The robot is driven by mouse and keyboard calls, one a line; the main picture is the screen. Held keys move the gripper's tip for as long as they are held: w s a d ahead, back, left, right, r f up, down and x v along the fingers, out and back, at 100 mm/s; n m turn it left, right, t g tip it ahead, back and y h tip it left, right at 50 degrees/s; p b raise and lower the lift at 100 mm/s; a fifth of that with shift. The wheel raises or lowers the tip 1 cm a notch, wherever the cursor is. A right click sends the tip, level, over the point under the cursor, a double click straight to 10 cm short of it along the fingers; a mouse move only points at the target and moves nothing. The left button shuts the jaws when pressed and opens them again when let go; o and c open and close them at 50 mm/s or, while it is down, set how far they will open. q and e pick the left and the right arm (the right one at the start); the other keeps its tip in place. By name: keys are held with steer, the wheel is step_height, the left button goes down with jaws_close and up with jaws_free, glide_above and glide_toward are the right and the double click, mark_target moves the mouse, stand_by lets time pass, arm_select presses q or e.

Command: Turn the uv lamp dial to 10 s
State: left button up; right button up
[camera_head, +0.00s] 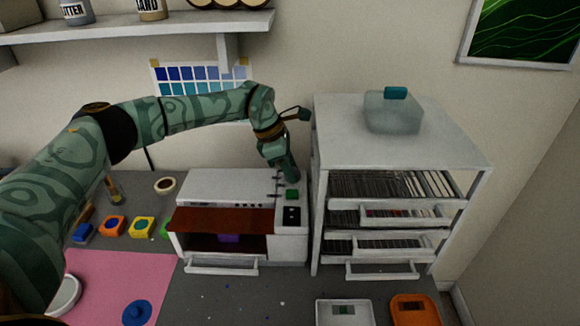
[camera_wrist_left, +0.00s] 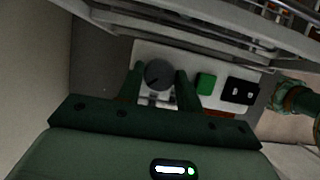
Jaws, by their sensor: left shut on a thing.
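The uv lamp (camera_head: 225,188) is a white box with a red-brown front panel, standing on the grey bench against the wall. Its control strip at the right carries a green button (camera_head: 292,194) and a black switch (camera_head: 291,215). My left gripper (camera_head: 291,175) comes down over the back of this strip and hides the dial in the head view. In the left wrist view the dark grey round dial (camera_wrist_left: 158,73) sits between my left gripper's fingers, which are shut on it. The dial's scale marks cannot be read. My right gripper is in neither view.
A white drawer rack (camera_head: 400,160) stands close to the lamp's right, with a lidded clear box (camera_head: 393,112) on top. A shelf (camera_head: 150,27) hangs above. A pink mat (camera_head: 130,275) and small coloured pots lie left. White (camera_head: 344,305) and orange (camera_head: 415,309) trays are at the front.

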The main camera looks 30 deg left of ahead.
arm_select(q)
steer(key=shift+r+n+p, duration=0.2)
steer(key=shift+n+p, duration=0.1)
steer(key=shift+p, duration=0.25)
steer(key=n+t+y+p, duration=0.1)
steer(key=n+p, duration=0.3)
steer(key=p, duration=0.1)
steer(key=n+t+y+p, duration=0.1)
steer(key=n+p, duration=0.3)
steer(key=p, duration=0.1)
steer(key=shift+s+d+r+y, duration=0.1)
steer(key=shift+s+d+y, duration=0.1)
steer(key=shift+y, duration=0.1)
steer(key=shift+n+p, duration=0.6)
steer(key=shift+p, duration=0.05)
steer(key=n+y+p, duration=0.1)
steer(key=n+p, duration=0.1)
steer(key=n, duration=0.1)
steer(key=shift+w+d+n+t+y, duration=0.1)
steer(key=shift+d+n+t+y, duration=0.05)
steer(key=shift+n+t+y, duration=0.2)
steer(key=n, duration=0.2)
steer(key=n+y+p, duration=0.1)
steer(key=n, duration=0.1)
steer(key=shift+f+y, duration=0.2)
steer(key=shift+y, duration=0.05)
steer(key=shift+n, duration=0.25)
steer(key=o, duration=1)
